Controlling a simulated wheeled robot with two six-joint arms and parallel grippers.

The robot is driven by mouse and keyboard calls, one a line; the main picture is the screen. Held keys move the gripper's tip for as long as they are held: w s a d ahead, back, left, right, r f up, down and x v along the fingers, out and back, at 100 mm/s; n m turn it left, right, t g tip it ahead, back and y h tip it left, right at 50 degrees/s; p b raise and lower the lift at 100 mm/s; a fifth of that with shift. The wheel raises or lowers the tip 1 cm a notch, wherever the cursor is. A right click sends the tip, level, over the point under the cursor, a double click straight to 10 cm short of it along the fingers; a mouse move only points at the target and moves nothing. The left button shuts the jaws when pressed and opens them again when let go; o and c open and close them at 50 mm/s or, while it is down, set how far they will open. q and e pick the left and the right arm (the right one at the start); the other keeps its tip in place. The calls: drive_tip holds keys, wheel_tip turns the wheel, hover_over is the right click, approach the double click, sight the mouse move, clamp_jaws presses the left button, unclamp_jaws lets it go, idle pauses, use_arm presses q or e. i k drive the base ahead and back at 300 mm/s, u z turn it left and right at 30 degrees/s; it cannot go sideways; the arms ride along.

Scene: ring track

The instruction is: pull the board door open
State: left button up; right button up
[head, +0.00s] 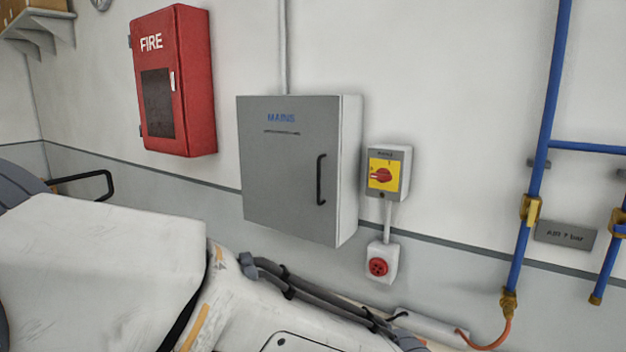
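The board is a grey wall cabinet marked MAINS, and its door (280,170) faces me in the middle of the head view. The door looks shut, lying flush with the cabinet's side wall (348,170). A black vertical bar handle (321,180) sits near the door's right edge, with nothing touching it. Neither of my grippers shows in the head view, so their state is hidden.
A yellow switch box with a red knob (381,175) is close to the cabinet's right, with a red socket (378,267) below. A red FIRE cabinet (185,80) hangs at upper left. Blue pipes (541,150) run at right.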

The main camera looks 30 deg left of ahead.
sight(290, 146)
drive_tip(key=k, duration=0.6)
drive_tip(key=u, duration=0.75)
drive_tip(key=i, duration=0.5)
drive_tip(key=u, duration=0.6)
drive_tip(key=i, duration=0.7)
drive_tip(key=z, duration=0.3)
